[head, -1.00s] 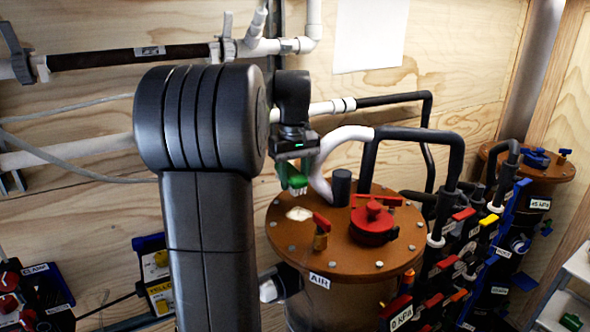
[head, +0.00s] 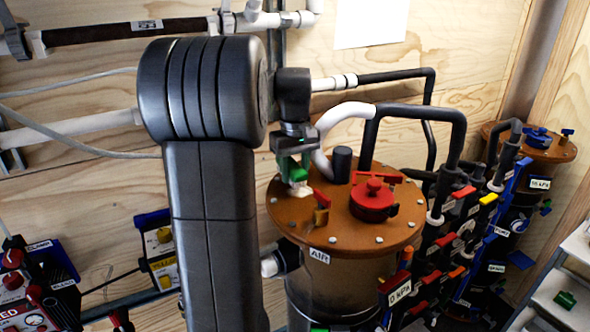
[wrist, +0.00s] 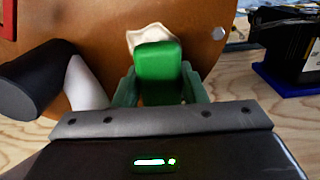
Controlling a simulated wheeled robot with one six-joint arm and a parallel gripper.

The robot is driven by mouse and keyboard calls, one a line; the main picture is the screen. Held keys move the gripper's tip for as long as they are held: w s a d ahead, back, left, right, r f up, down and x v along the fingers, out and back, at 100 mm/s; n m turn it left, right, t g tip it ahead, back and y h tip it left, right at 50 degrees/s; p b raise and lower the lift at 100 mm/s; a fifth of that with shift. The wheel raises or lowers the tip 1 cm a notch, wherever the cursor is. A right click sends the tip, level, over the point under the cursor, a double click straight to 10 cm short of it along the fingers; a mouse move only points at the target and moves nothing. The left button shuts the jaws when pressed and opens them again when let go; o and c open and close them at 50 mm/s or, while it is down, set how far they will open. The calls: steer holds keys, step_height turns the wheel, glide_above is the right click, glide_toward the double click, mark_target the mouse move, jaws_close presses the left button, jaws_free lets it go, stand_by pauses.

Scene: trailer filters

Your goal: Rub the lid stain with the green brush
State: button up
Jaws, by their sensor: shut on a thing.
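The brown round lid (head: 335,225) tops the near filter tank, which is labelled AIR. My gripper (head: 293,163) is shut on the green brush (head: 294,173), over the lid's left rear. The brush (wrist: 158,72) also shows between the fingers (wrist: 160,88) in the wrist view. The brush's lower end is at the stain in the head view; I cannot tell whether it presses on it.
A red cap (head: 373,200) and a red-handled brass valve (head: 321,212) stand on the lid near the stain. A black stub (head: 342,164) and a white bent pipe (head: 338,122) rise close to the right of my gripper. Coloured valves crowd the right side.

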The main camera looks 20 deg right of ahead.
mark_target(301, 173)
steer(key=shift+f+b, duration=0.55)
steer(key=shift+f, duration=0.45)
steer(key=shift+s, duration=0.15)
steer(key=shift+s+d+r, duration=0.1)
steer(key=shift+s+d, duration=0.05)
steer(key=shift+s, duration=0.55)
steer(key=shift+s+d, duration=0.1)
steer(key=shift+s, duration=0.6)
steer(key=shift+s+d, duration=0.15)
steer(key=shift+s, duration=0.9)
steer(key=shift+s+d, duration=0.1)
steer(key=shift+s, duration=0.95)
steer(key=shift+w, duration=0.1)
